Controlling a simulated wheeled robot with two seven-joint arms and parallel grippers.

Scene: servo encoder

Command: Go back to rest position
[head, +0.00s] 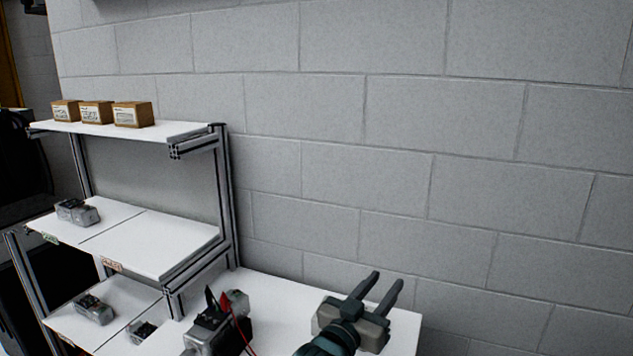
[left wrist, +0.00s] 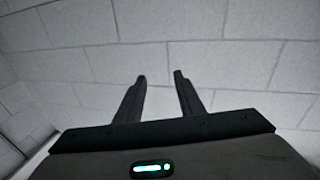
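My left gripper (head: 385,288) is in the lower right of the head view, above the white bench (head: 285,290). Its two fingers are apart with nothing between them. The left wrist view shows the same two fingers (left wrist: 160,78) spread and empty, with the block wall behind them. My right gripper is in neither view. A grey device with a black and a red clip (head: 222,322) and a red wire stands on the bench, left of the left gripper and apart from it.
A shelf rack (head: 150,240) stands at the left, with small cardboard boxes (head: 132,114) on its top board. A grey servo-like unit (head: 77,211) lies on the middle board, and another (head: 94,309) lies lower down. A grey block wall (head: 440,150) closes off the back.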

